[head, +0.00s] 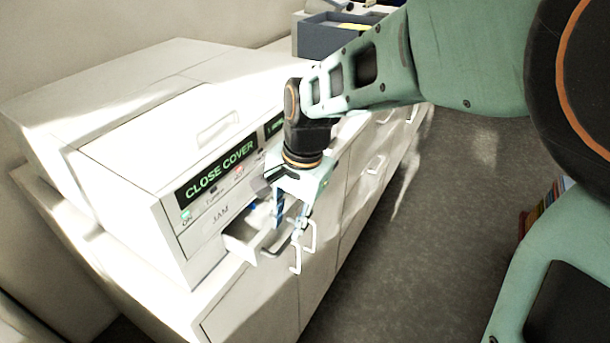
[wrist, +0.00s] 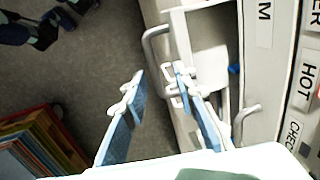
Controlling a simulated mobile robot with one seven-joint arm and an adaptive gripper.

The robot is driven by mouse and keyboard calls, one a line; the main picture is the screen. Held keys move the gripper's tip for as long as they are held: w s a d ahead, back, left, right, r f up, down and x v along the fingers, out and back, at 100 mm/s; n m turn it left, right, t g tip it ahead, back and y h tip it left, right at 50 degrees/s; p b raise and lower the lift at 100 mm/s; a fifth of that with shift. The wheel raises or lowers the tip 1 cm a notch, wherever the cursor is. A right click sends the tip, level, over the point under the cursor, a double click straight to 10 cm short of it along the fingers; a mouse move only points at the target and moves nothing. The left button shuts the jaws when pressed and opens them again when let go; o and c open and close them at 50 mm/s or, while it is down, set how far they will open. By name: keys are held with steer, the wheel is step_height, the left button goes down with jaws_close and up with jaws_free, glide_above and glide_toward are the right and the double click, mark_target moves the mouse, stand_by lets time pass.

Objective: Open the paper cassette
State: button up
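The white printer (head: 150,140) stands on a cabinet, with a display (head: 218,170) reading "CLOSE COVER". Its paper cassette (head: 243,243) is a white drawer low on the front, pulled part way out. The cassette (wrist: 208,62) also shows in the wrist view, with a pale loop handle (wrist: 150,48) on its front. My gripper (head: 288,228) is over the cassette's front end. In the wrist view my gripper (wrist: 158,85) has its two blue fingers apart. One finger is over the drawer side, the other over the floor side. Whether either touches the cassette I cannot tell.
The white cabinet (head: 255,305) has several fronts with protruding handles. A grey tray (head: 325,40) stands farther back on top. Colourful books (head: 540,205) are in a box at the right. The dark floor (head: 440,250) between is clear.

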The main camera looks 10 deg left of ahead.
mark_target(289, 240)
step_height(289, 240, up, 2)
steer(key=shift+r+p, duration=0.2)
steer(key=shift+p, duration=0.35)
steer(key=shift+b, duration=0.3)
step_height(289, 240, up, 5)
steer(key=s+d, duration=0.1)
steer(key=d, duration=0.1)
steer(key=f, duration=0.3)
steer(key=a+f, duration=0.1)
steer(key=f, duration=0.6)
steer(key=shift+w+a+f, duration=0.3)
steer(key=shift+w+f, duration=0.05)
steer(key=shift+w, duration=0.05)
steer(key=shift+c, duration=0.3)
jaws_close()
